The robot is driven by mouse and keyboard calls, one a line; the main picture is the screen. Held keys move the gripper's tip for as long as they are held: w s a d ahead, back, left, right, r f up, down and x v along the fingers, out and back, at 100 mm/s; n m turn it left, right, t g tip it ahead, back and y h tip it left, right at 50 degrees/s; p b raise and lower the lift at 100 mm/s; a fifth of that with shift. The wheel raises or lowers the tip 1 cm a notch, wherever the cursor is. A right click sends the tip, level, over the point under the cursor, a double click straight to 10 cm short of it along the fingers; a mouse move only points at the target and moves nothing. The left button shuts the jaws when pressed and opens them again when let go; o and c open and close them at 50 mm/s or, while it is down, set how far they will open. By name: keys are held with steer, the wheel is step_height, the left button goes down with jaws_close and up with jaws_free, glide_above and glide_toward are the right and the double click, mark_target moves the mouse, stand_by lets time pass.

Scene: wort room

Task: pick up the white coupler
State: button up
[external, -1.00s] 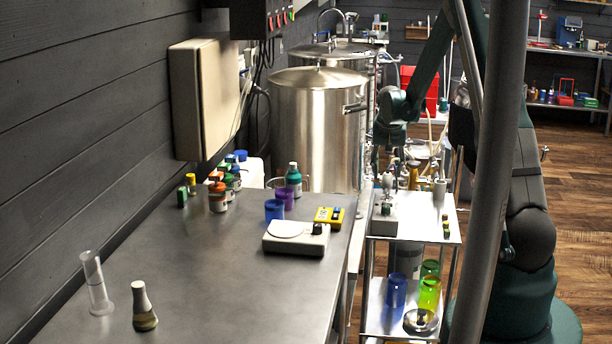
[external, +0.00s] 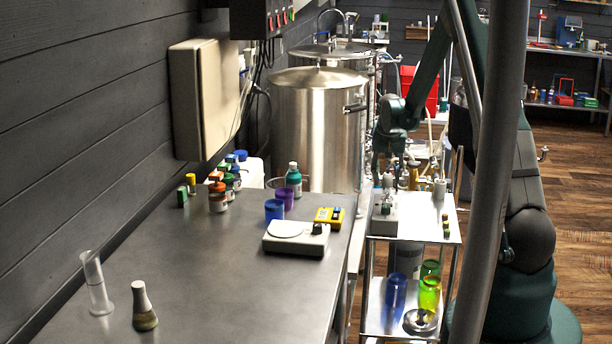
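My gripper (external: 388,166) hangs pointing down over the back left part of the small white-topped cart (external: 408,228). It is small and dark here, and I cannot make out whether its fingers are apart or closed. A whitish upright cylinder (external: 439,188) stands at the back right of the cart top. I cannot tell for sure which of these pale pieces is the white coupler, or whether the gripper touches anything.
Steel tanks (external: 318,125) stand behind and left of the gripper. The steel bench (external: 215,285) at left holds a scale (external: 296,239), bottles and cups. A grey post (external: 490,190) crosses the foreground.

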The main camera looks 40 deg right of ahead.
mark_target(388, 173)
steer(key=c, duration=0.7)
steer(key=shift+r, duration=0.15)
steer(key=shift+r+p, duration=0.5)
steer(key=shift+r, duration=4.35)
